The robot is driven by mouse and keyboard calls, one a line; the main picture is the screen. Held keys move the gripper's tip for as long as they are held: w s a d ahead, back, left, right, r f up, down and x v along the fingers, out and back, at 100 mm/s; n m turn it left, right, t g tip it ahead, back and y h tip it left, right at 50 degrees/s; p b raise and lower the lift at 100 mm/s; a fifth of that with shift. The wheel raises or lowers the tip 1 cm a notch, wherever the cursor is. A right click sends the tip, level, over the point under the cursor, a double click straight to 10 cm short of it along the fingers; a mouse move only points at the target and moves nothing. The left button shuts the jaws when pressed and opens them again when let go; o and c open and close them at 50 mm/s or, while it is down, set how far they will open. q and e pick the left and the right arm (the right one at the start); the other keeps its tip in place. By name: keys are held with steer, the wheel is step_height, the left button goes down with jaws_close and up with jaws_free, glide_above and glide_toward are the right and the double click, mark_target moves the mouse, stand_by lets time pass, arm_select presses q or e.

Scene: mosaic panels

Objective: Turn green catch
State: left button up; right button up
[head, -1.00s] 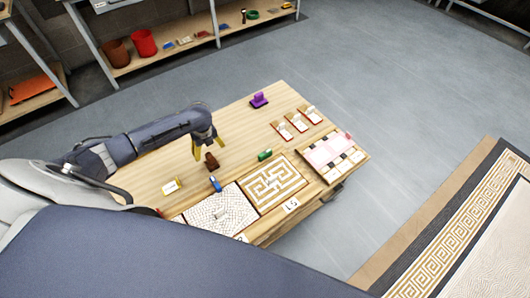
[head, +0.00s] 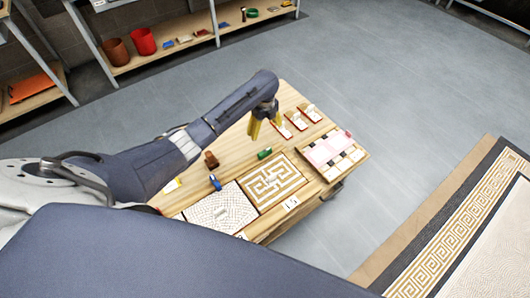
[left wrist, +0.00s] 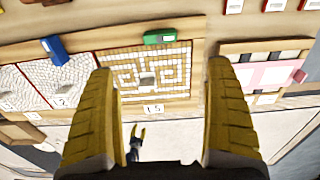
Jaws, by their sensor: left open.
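The green catch (head: 264,153) sits at the back edge of the panel with a tan and white maze pattern (head: 271,184). In the left wrist view the green catch (left wrist: 159,37) lies flat along the top edge of that panel, which carries a "15" label (left wrist: 153,109). My left gripper (head: 265,125) is open and empty, above the table just behind the green catch in the head view. Its yellow fingers (left wrist: 162,70) are apart and touch nothing. A small dark shape with two yellow prongs (left wrist: 137,140), apparently my right gripper, shows far below; its opening is unclear.
A blue catch (head: 215,182) sits by the white mosaic panel (head: 219,210), left of the maze panel. A brown block (head: 211,160) stands behind it. A pink panel (head: 326,149) is at right, with small red-edged plates (head: 296,121) behind it.

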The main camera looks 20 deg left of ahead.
mark_target(265, 151)
arm_select(q)
step_height(265, 151, down, 17)
steer(key=shift+r, duration=0.1)
stand_by(0.6)
steer(key=c, duration=1.2)
steer(key=shift+c, duration=0.2)
